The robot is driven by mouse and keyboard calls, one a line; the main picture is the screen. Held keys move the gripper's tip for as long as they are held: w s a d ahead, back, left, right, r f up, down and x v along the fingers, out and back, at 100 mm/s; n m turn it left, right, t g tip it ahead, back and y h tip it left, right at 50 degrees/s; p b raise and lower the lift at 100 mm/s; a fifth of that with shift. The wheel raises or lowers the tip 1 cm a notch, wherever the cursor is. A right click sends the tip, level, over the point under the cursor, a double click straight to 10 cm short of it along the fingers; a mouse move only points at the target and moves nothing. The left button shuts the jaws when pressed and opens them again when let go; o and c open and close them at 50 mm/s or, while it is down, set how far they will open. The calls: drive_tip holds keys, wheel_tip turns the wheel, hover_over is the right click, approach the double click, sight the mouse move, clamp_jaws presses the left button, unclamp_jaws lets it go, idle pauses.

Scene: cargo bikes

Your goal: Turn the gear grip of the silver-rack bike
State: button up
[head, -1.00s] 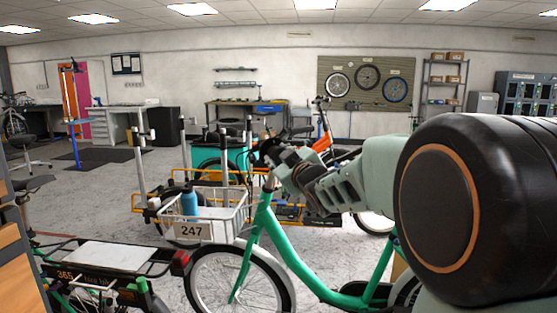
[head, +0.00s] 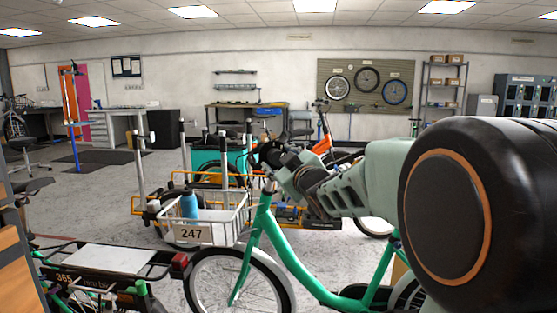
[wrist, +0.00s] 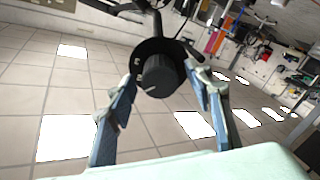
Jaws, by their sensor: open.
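The green bike (head: 262,225) stands in front of me, with a pale silver wire rack (head: 215,228) at its front bearing plate 247. Its handlebar end is partly hidden behind my arm in the head view. In the wrist view, a black ribbed round grip (wrist: 160,76) with a pale mark on it faces the camera, with a black collar and levers behind. My gripper (wrist: 163,88) is open, one finger on each side of the grip. I cannot tell whether either finger touches it. My gripper also shows from the side in the head view (head: 276,164).
A blue bottle (head: 189,204) stands in the rack. A black-racked bike (head: 95,258) numbered 365 is at lower left. Orange-framed cargo bikes (head: 150,204) stand behind. Open floor (head: 95,208) lies at left.

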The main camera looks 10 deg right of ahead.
drive_tip(key=s+d, duration=0.1)
drive_tip(key=s, duration=0.5)
drive_tip(key=shift+s, duration=0.35)
